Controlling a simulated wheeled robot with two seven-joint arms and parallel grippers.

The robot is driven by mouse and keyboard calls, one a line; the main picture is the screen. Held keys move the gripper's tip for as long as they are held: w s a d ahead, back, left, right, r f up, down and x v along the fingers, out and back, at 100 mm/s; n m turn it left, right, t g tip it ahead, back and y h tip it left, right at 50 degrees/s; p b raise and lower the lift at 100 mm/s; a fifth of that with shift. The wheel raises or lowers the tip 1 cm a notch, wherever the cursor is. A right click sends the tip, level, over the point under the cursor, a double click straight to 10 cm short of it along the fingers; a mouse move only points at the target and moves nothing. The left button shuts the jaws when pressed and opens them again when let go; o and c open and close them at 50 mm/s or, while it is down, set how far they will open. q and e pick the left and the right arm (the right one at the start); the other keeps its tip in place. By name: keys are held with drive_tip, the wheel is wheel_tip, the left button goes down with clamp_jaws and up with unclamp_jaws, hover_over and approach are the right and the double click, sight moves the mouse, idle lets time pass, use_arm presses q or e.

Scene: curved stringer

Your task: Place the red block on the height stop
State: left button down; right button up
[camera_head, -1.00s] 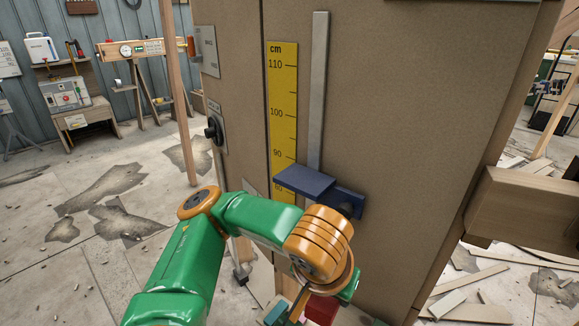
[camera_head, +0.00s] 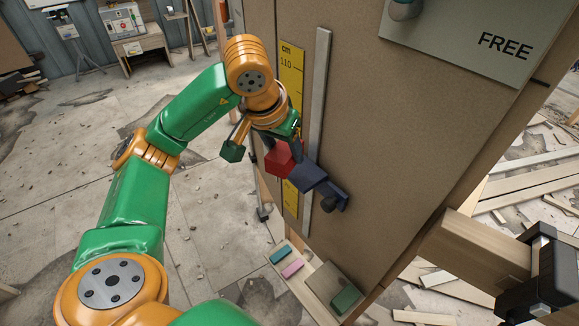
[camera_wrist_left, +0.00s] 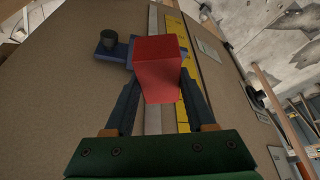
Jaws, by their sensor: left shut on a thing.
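The red block (camera_head: 283,160) is held between the fingers of my left gripper (camera_head: 276,150), in front of the yellow scale. The height stop (camera_head: 310,178) is a dark blue ledge with a knob on the grey rail, just right of and slightly below the block in the head view. In the left wrist view the red block (camera_wrist_left: 158,68) sits between the two dark fingers (camera_wrist_left: 160,108) and partly covers the blue stop (camera_wrist_left: 112,50). I cannot tell whether block and stop touch. My right gripper is not in view.
The yellow cm scale (camera_head: 291,75) and grey rail (camera_head: 318,110) run up the brown panel (camera_head: 370,130). A low tray (camera_head: 305,285) holds teal, pink and green blocks. A wooden beam (camera_head: 475,250) with a black fitting (camera_head: 545,275) juts out at right.

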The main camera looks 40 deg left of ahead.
sight(290, 163)
use_arm(q)
drive_tip(key=x, duration=0.5)
drive_tip(key=shift+w+a+f, duration=0.1)
drive_tip(key=shift+w+f, duration=0.1)
drive_tip(key=shift+f, duration=0.15)
drive_tip(key=shift+w+f, duration=0.1)
drive_tip(key=shift+f, duration=0.25)
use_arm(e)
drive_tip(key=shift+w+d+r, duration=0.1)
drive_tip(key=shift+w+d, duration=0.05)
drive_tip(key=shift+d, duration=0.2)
use_arm(q)
drive_tip(key=shift+f, duration=0.2)
drive_tip(key=shift+c, duration=1.1)
unclamp_jaws()
drive_tip(key=shift+r, duration=0.1)
